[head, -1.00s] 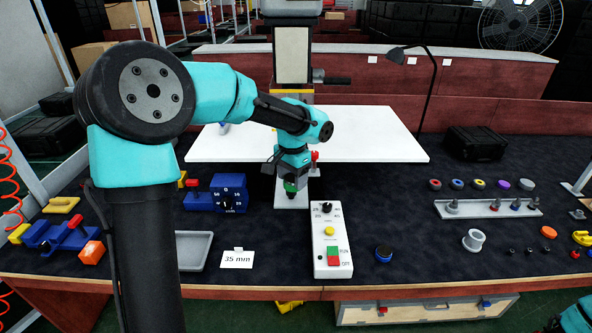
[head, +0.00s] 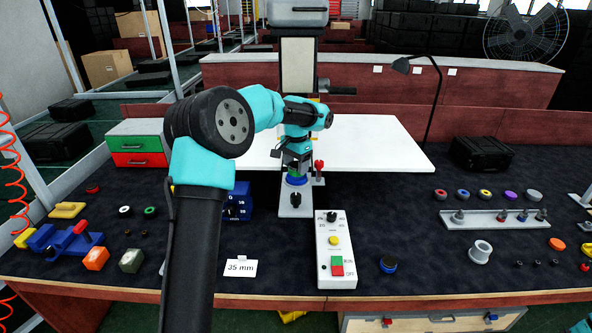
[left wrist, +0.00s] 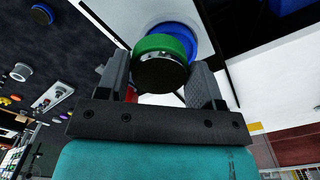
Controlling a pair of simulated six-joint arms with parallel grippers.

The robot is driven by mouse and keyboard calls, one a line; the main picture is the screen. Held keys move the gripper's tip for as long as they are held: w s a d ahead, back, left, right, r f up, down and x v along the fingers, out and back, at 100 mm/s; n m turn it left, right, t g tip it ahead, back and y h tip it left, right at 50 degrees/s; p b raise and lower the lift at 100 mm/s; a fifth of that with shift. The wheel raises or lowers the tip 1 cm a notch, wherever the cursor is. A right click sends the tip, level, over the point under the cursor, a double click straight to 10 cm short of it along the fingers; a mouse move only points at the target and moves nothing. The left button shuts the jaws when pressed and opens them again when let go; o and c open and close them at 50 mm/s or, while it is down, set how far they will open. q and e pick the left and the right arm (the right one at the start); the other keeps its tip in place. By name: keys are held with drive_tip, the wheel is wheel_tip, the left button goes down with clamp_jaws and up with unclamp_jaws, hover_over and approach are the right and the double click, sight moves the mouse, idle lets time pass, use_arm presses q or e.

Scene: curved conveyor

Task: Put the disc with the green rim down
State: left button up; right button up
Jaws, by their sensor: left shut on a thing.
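The disc with the green rim (left wrist: 162,62) is between the fingers of my left gripper (left wrist: 168,82), its dark round face toward the left wrist camera. In the head view my left gripper (head: 296,168) is shut on it at the press-like machine, and only a little green shows. A blue round piece (head: 297,181) is just under the disc; in the left wrist view it (left wrist: 190,38) shows behind the green rim. I cannot tell whether the two touch. My right gripper is not in view.
The machine's pale base (head: 295,207) has a black knob and a red-topped lever beside it. A white control box (head: 336,262) stands in front, with a "35 mm" card (head: 241,268) to its left. A blue-rimmed black disc (head: 388,264) lies right. Dark table is clear around it.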

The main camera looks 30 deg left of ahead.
sight(296, 169)
use_arm(q)
drive_tip(key=shift+w+a, duration=0.45)
drive_tip(key=shift+w, duration=0.3)
drive_tip(key=shift+w+a+f, duration=0.1)
drive_tip(key=shift+w, duration=0.05)
drive_tip(key=shift+w+a, duration=0.1)
drive_tip(key=shift+w, duration=0.1)
drive_tip(key=shift+f, duration=1.75)
drive_tip(key=shift+f, duration=0.1)
drive_tip(key=o, duration=1)
drive_tip(key=shift+c, duration=0.2)
wheel_tip(296, 169, up, 12)
drive_tip(key=shift+s+r, duration=0.1)
